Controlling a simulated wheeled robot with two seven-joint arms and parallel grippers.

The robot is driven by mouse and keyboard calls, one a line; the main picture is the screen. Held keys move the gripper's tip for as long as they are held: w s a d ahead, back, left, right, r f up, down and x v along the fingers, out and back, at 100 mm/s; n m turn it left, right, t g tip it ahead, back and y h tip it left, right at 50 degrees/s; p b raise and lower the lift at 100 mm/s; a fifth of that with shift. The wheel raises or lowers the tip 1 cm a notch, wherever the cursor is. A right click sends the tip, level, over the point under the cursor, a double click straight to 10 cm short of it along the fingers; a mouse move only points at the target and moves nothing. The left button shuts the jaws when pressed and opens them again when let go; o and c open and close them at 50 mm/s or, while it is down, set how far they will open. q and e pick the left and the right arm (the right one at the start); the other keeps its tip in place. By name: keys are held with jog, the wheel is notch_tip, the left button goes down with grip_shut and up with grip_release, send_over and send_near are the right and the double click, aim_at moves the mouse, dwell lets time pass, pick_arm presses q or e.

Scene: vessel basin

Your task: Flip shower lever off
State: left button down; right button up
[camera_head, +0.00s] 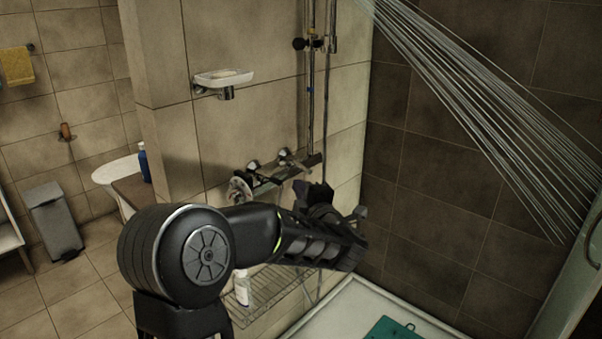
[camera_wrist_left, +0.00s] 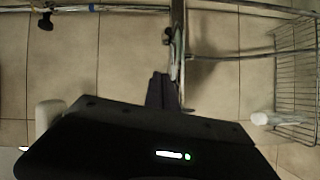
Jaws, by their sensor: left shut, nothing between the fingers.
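The chrome shower mixer (camera_head: 286,165) is fixed to the tiled wall, with lever-like parts on top; my left arm partly hides its lower side. Water streams (camera_head: 480,110) fall from the upper middle to the right, so the shower is running. My left gripper (camera_head: 358,214) is in front of and just right of the mixer, shut and empty. In the left wrist view, the shut fingers (camera_wrist_left: 163,92) are close beside a chrome bar (camera_wrist_left: 178,45) and a small dark-and-chrome part on it. Whether they touch it I cannot tell. My right gripper is not in view.
A wire shelf (camera_head: 275,288) with a white bottle (camera_head: 243,288) is below my left arm. A vertical shower rail (camera_head: 310,100) rises behind the mixer. A soap dish (camera_head: 223,79) is on the wall at upper left. A teal mat (camera_head: 392,331) lies on the white shower tray (camera_head: 345,305).

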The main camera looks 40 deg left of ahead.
aim_at(310, 171)
pick_arm(q)
jog(key=w+a+f+p, duration=0.1)
jog(key=w+a+p, duration=0.2)
jog(key=w+a, duration=0.4)
jog(key=shift+w, duration=0.55)
jog(key=shift+d+f, duration=0.1)
jog(key=w+b, duration=0.1)
jog(key=w+d+b, duration=0.1)
jog(key=b, duration=0.1)
jog(key=shift+w+f, duration=0.2)
jog(key=shift+w, duration=0.05)
jog(key=shift+d+r, duration=0.1)
jog(key=shift+r, duration=0.15)
jog(key=shift+s, duration=0.1)
